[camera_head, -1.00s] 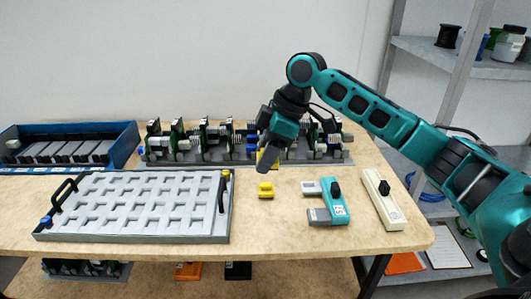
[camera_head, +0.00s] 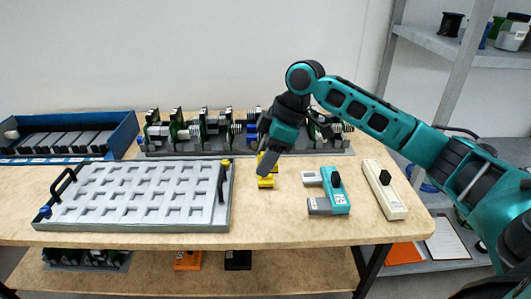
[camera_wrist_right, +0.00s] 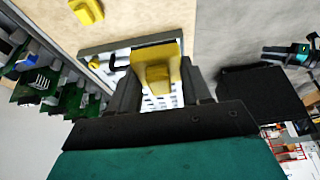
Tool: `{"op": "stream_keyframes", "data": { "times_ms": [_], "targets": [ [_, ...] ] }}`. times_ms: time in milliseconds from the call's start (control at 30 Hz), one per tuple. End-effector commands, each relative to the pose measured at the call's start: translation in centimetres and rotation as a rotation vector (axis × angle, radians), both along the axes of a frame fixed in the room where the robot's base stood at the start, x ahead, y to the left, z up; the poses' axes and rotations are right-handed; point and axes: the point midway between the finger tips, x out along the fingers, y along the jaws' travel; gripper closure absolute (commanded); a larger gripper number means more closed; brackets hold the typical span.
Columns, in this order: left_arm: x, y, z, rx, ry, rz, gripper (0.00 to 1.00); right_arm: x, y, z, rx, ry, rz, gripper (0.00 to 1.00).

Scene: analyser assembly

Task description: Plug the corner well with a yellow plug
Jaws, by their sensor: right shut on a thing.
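My right gripper (camera_head: 267,160) is shut on a yellow plug (camera_wrist_right: 155,70), held above the table; the held plug partly shows in the head view beside the dark fingers. A second yellow plug (camera_head: 265,181) lies on the table just below the gripper in the picture; it also shows at the top of the wrist view (camera_wrist_right: 88,11). The grey tray of wells (camera_head: 231,205) lies to the left. It has a yellow piece (camera_head: 225,163) at its far right corner and a blue piece (camera_head: 46,211) at its near left corner. My left gripper is not in view.
A rack of green boards (camera_head: 190,153) stands behind the gripper. A blue bin (camera_head: 125,135) is at the far left. A teal tool (camera_head: 335,190) and a cream device (camera_head: 385,190) lie to the right.

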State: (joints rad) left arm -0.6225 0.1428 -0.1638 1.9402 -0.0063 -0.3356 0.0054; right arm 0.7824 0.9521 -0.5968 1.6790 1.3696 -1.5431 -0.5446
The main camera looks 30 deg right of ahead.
Motion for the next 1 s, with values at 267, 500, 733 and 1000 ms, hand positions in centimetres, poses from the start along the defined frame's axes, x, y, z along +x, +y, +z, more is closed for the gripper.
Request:
{"op": "stream_keyframes", "data": {
  "times_ms": [267, 500, 733, 1000],
  "targets": [
    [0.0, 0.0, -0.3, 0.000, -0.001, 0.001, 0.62, 0.0, 0.0, -1.2, 0.000, 0.000, -0.001, 0.91],
    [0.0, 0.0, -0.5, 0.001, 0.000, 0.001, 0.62, 0.0, 0.0, -2.2, -0.001, 0.001, -0.001, 0.91],
    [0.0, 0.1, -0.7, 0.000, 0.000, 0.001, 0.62, 0.0, 0.0, -3.1, 0.000, 0.000, -0.001, 0.91],
    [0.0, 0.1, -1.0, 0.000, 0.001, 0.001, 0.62, 0.0, 0.0, -4.2, 0.000, 0.001, 0.000, 0.91]
  ]
}}
